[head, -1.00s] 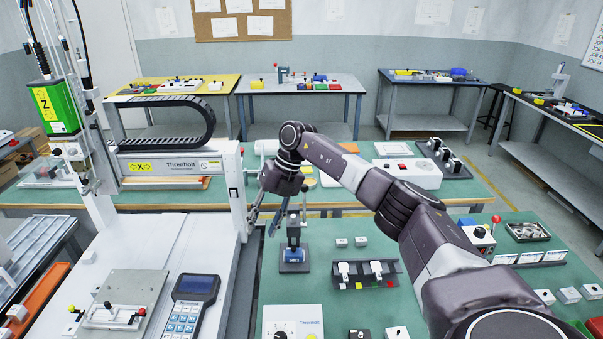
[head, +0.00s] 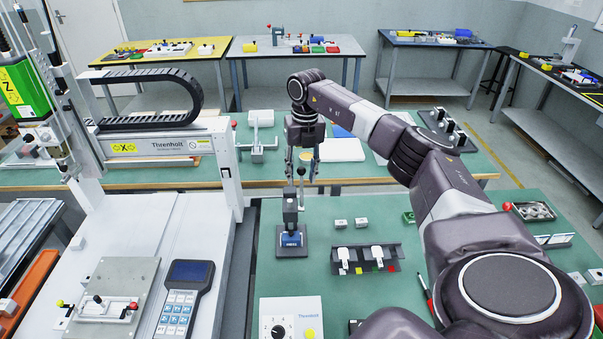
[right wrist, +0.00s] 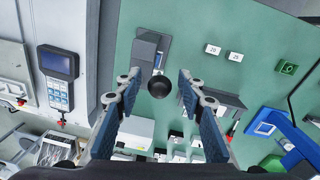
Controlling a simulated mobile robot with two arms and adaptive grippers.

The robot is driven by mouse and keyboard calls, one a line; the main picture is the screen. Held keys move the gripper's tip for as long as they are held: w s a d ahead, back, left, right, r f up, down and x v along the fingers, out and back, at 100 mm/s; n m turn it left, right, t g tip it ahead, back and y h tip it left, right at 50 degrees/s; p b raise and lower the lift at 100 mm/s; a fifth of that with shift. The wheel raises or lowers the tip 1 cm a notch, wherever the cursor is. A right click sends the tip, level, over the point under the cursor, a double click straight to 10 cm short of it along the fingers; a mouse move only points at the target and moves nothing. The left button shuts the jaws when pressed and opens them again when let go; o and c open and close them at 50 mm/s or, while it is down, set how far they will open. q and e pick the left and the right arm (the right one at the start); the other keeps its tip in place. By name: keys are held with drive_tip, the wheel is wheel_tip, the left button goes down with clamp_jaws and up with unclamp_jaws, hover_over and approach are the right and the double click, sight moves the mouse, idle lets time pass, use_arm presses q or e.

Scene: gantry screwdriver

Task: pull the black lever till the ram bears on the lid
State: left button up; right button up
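The small press (head: 291,218) stands on the green bench, with a dark base and a blue piece (head: 291,239), seemingly the lid, low on it. I cannot tell whether the ram touches it. The black lever's round knob (right wrist: 159,87) shows from above in the right wrist view, between my fingers. My right gripper (head: 303,174) points down over the press, its fingers apart on either side of the lever top. In the right wrist view the gripper (right wrist: 160,94) is open, with no clear contact on the knob. My left gripper is not in view.
Right of the press are two small white blocks (head: 350,223) and a dark rack (head: 367,258) with white parts. A white control box (head: 291,318) stands in front. The white gantry machine (head: 120,260) with a handheld pendant (head: 183,299) is to the left.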

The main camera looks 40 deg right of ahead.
drive_tip(key=shift+f, duration=0.3)
clamp_jaws()
idle(0.3)
